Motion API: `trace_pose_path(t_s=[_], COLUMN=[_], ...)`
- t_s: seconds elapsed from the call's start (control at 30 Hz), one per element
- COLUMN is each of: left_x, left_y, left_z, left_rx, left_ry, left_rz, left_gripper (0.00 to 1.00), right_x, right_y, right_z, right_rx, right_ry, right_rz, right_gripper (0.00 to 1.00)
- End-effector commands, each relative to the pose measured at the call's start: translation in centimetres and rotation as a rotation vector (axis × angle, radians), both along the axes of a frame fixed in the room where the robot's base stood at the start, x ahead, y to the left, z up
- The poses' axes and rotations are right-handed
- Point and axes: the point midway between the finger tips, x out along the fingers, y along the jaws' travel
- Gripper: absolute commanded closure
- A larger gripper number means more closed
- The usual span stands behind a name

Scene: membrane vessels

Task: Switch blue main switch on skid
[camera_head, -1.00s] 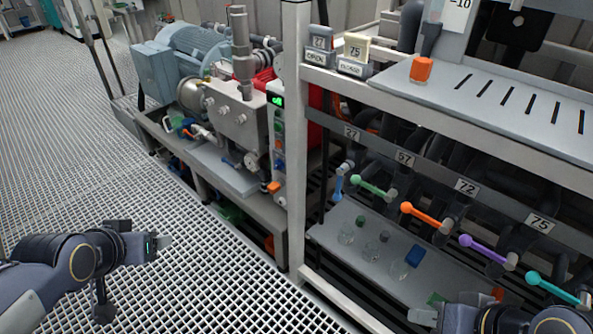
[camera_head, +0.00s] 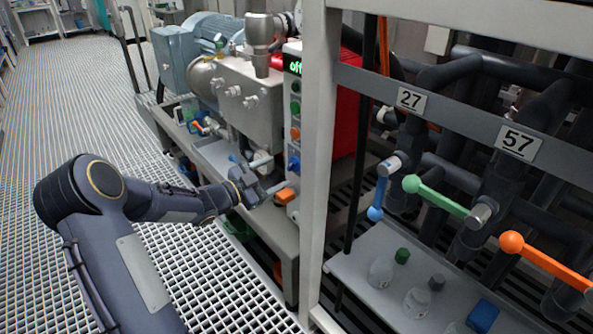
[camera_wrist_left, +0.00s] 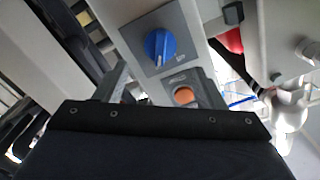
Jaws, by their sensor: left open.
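The blue main switch (camera_head: 294,163) is a small round knob low on the skid's white control panel, under a green "off" display (camera_head: 295,67). In the left wrist view the blue switch (camera_wrist_left: 159,46) sits on a grey square plate, its handle tilted slightly from the picture's vertical. My left gripper (camera_head: 270,175) is open and empty, just left of the switch and close to the panel. My right gripper is out of view.
An orange button (camera_wrist_left: 184,95) in a grey housing sits close to the switch. A white frame post (camera_head: 318,150) stands just right of the panel. Valves with blue (camera_head: 378,195), green (camera_head: 435,196) and orange (camera_head: 545,262) handles are farther right. Grated floor (camera_head: 60,130) is open at left.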

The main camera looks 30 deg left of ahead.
Motion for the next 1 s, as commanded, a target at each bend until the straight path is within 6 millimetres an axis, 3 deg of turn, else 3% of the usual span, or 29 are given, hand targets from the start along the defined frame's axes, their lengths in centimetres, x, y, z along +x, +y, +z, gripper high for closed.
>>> trace_pose_path(t_s=[0.3,0.7,1.0], left_x=[4.4,5.2,5.1], left_y=[-1.9,-2.2,-2.2], left_z=[-0.1,0.0,0.0], left_rx=[-0.002,-0.002,-0.001], left_ry=[0.0,0.004,0.003], left_rz=[-0.001,0.001,0.002], left_gripper=[0.37,0.38,0.77], right_x=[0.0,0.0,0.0], right_y=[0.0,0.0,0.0], right_z=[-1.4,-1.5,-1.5], right_rx=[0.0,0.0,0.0], right_ry=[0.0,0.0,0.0], right_rz=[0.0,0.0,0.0], right_gripper=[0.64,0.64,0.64])
